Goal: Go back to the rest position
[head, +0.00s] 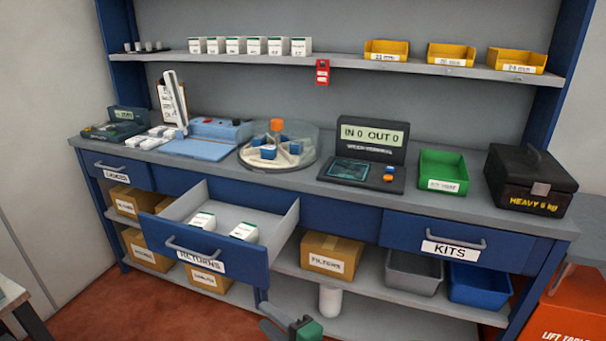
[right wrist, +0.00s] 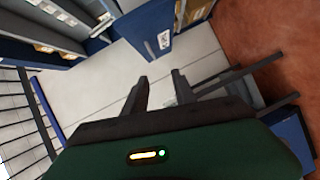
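My right gripper (head: 288,326) shows at the bottom edge of the head view, low in front of the bench, partly cut off. In the right wrist view its two dark fingers (right wrist: 160,88) stand apart with nothing between them. My left gripper is in neither view. The blue RETURNS drawer (head: 205,255) is pulled out to the left of my right gripper, with white boxes (head: 203,221) inside. The blue KITS drawer (head: 452,245) is shut.
The bench top carries a round carousel (head: 279,158), a counter display (head: 372,138), a green tray (head: 443,172) and a black HEAVY case (head: 529,182). Cartons (head: 331,256) and bins (head: 414,272) fill the lower shelf. An orange lift table (head: 565,310) stands at right. Red floor shows in front.

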